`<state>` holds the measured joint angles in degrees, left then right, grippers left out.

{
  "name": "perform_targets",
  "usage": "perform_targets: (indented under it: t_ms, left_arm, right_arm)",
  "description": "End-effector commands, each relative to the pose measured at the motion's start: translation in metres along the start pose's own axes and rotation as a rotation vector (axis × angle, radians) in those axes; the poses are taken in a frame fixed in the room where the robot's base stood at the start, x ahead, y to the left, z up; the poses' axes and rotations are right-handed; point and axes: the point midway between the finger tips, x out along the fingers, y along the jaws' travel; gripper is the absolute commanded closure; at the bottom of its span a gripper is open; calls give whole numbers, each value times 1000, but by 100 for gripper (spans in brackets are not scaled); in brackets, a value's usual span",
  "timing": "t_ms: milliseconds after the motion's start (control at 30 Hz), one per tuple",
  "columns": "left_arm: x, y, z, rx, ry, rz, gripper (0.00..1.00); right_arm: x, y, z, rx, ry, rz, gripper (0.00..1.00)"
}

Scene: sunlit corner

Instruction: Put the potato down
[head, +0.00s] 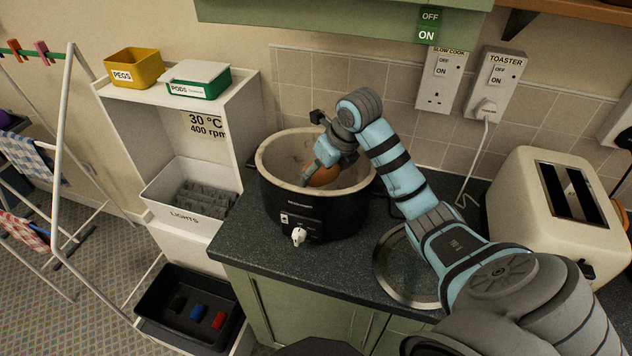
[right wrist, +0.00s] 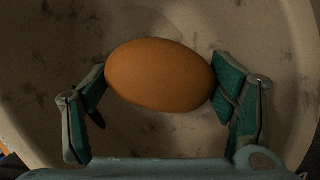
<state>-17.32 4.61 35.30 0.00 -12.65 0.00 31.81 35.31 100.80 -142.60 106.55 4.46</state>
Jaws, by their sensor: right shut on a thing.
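The potato (head: 324,175) is brown and egg-shaped. My right gripper (head: 318,172) is shut on it and holds it inside the mouth of the black slow cooker (head: 318,215) with a pale inner pot. In the right wrist view the potato (right wrist: 160,75) sits between the two green finger pads (right wrist: 160,82), with the pale pot wall and floor (right wrist: 205,25) behind it. I cannot tell whether the potato touches the pot floor. My left gripper does not show.
A cream toaster (head: 545,215) stands at the right of the dark worktop (head: 245,230). A round metal lid (head: 388,268) lies beside the cooker, partly under my right arm. A white shelf unit (head: 125,130) with boxes stands left. Wall sockets (head: 440,85) are behind.

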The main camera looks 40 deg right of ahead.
Motion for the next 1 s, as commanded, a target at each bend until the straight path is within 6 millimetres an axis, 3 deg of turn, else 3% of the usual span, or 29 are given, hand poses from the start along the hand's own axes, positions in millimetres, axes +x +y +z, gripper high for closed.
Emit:
perform_targets:
  t_ms: [233, 600, 633, 700, 733, 1000]
  left_arm:
    - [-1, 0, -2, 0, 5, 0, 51]
    - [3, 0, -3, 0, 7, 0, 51]
    - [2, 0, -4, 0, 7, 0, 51]
    - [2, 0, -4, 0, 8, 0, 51]
    - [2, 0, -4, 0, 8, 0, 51]
    - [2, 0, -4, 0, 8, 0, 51]
  right_arm:
    - [42, 10, -10, -16, -1, 11, 57]
    - [48, 9, -13, -15, -4, 10, 57]
    - [47, 9, -13, -15, -4, 10, 18]
    - [47, 9, -13, -15, -4, 9, 6]
    - [47, 9, -13, -15, -4, 9, 2]
    - [46, 8, -13, -14, -3, 9, 2]
